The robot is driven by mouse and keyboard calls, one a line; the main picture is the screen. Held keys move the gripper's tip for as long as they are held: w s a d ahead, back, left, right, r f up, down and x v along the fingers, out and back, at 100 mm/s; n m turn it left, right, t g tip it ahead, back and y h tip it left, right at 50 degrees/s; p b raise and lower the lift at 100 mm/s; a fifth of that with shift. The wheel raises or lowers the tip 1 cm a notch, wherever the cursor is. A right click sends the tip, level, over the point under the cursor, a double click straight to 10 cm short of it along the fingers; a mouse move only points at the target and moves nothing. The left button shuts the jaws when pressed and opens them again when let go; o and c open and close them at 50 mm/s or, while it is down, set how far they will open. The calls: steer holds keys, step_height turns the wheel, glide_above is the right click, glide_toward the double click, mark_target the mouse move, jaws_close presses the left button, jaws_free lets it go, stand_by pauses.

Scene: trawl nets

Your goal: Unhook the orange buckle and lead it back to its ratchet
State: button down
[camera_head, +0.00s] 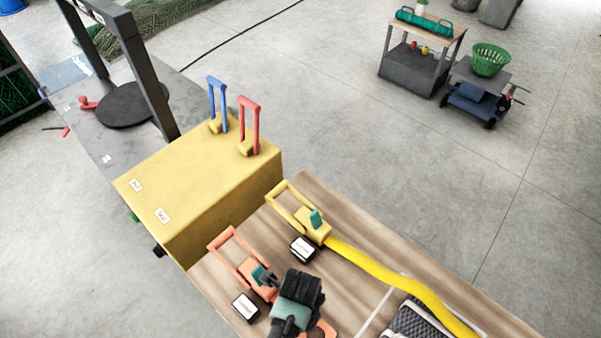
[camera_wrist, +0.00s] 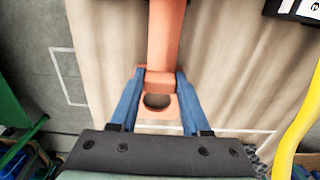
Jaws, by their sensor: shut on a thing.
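The orange buckle (camera_wrist: 158,120) is a flat piece with a round hole, between the blue fingers of my gripper (camera_wrist: 160,78) in the wrist view. My gripper is shut on it. An orange strap (camera_wrist: 165,35) runs from it to the top of that view. In the head view my dark gripper (camera_head: 297,298) hides most of the buckle; an orange edge (camera_head: 324,329) shows at its lower right. The orange ratchet (camera_head: 237,256), with a raised handle and a teal part, sits on the wooden table just left of my gripper.
A yellow ratchet (camera_head: 291,204) with a yellow strap (camera_head: 400,273) lies to the right on the wooden table (camera_head: 360,237). A yellow box (camera_head: 200,180) with blue and red handles stands behind. A dark ribbed thing (camera_head: 415,322) lies at lower right.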

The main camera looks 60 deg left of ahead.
steer(key=shift+f, duration=0.25)
steer(key=shift+c, duration=1.4)
jaws_free()
step_height(320, 180, up, 13)
